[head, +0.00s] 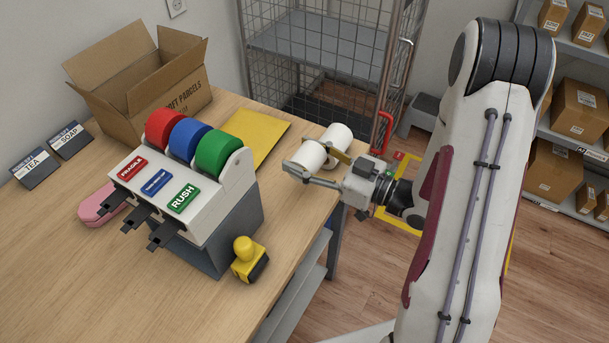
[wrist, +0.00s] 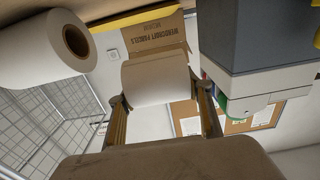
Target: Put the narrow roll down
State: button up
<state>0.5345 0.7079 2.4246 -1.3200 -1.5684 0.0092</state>
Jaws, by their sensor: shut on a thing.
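My gripper (head: 310,158) is shut on a white paper roll (head: 306,154) near the right edge of the counter. In the wrist view this roll (wrist: 158,77) sits crosswise between my two fingers (wrist: 162,100). A second white roll (head: 338,136) is just beside it, to the right and behind, partly hidden by a finger. In the wrist view the second roll (wrist: 40,52) lies at the upper left with its brown core showing, apart from the held one. I cannot tell whether the held roll touches the counter.
The wooden counter (head: 110,270) carries a tape dispenser (head: 225,215) with red, blue and green rolls, a yellow stamp (head: 247,262), a yellow envelope (head: 262,128) and an open carton (head: 150,85). A wire cage (head: 330,60) stands behind. Bare counter lies between dispenser and gripper.

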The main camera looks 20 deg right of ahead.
jog(key=shift+f, duration=1.35)
jog(key=shift+f, duration=0.1)
jog(key=shift+f, duration=1.8)
jog(key=shift+f, duration=0.15)
jog(key=o, duration=1.2)
jog(key=shift+s+d, duration=0.1)
